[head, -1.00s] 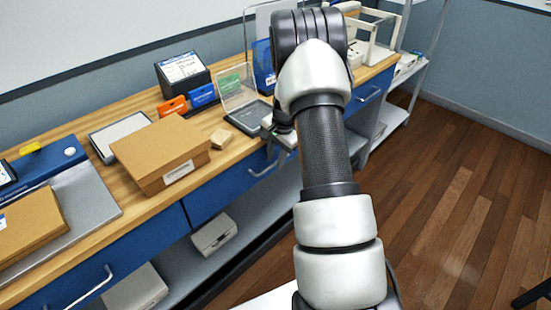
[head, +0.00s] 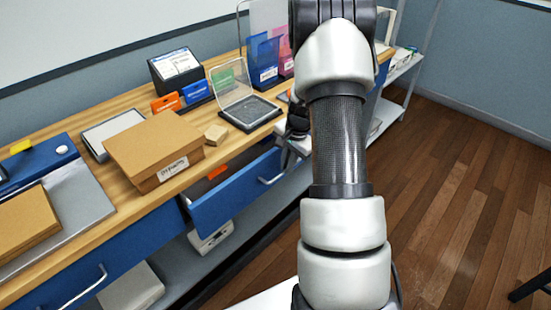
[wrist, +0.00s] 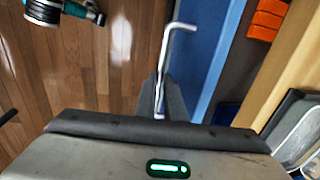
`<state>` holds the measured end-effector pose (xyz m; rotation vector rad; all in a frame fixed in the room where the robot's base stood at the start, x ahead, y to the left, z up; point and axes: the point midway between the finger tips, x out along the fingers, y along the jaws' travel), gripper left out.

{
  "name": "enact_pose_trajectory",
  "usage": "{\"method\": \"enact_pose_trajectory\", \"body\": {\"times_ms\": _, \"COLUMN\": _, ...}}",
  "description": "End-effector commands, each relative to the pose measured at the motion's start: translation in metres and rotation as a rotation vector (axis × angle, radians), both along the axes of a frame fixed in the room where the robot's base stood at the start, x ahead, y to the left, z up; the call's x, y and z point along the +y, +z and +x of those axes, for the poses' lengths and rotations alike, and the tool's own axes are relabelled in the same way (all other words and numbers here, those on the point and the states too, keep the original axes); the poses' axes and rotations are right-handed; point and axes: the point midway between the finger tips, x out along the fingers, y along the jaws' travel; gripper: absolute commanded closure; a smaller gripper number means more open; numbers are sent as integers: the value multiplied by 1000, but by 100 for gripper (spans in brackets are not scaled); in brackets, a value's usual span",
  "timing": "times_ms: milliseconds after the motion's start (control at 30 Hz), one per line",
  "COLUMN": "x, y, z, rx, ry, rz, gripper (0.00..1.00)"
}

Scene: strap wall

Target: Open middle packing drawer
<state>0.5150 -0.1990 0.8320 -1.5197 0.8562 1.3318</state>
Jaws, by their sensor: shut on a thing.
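The middle drawer (head: 235,193) has a blue front and stands pulled partly out from under the wooden bench top. Its dark inside shows, with an orange item (head: 217,172) in it. The silver bar handle (wrist: 166,55) runs down between the fingers of my gripper (wrist: 160,103) in the wrist view. My gripper is shut on that handle, in front of the drawer face (wrist: 212,60). In the head view my arm hides part of the gripper, and the handle's left end (head: 268,181) shows.
Another blue drawer (head: 90,265) at left is shut.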

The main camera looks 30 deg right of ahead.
Motion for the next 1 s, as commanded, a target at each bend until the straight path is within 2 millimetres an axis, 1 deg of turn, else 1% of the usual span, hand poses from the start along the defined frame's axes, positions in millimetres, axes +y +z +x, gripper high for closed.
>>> {"method": "enact_pose_trajectory", "body": {"times_ms": 33, "x": -6, "y": -2, "z": -15, "rx": 2, "ry": -7, "rz": 3, "gripper": 100}}
{"method": "enact_pose_trajectory", "body": {"times_ms": 200, "x": -21, "y": -3, "z": -60, "rx": 2, "ry": -7, "rz": 3, "gripper": 100}}
{"method": "enact_pose_trajectory", "body": {"times_ms": 400, "x": -39, "y": -3, "z": -108, "rx": 1, "ry": -7, "rz": 2, "gripper": 100}}
{"method": "enact_pose_trajectory", "body": {"times_ms": 500, "x": -46, "y": -3, "z": -128, "rx": 1, "ry": -6, "rz": 3, "gripper": 100}}
{"method": "enact_pose_trajectory", "body": {"times_ms": 600, "x": -51, "y": -3, "z": -145, "rx": 2, "ry": -3, "rz": 3, "gripper": 100}}
{"method": "enact_pose_trajectory", "body": {"times_ms": 733, "x": -57, "y": -2, "z": -161, "rx": 2, "ry": -1, "rz": 3, "gripper": 100}}
{"method": "enact_pose_trajectory", "body": {"times_ms": 833, "x": -60, "y": -2, "z": -169, "rx": 2, "ry": -1, "rz": 3, "gripper": 100}}
{"method": "enact_pose_trajectory", "body": {"times_ms": 1000, "x": -63, "y": -1, "z": -176, "rx": 2, "ry": 0, "rz": 3, "gripper": 100}}
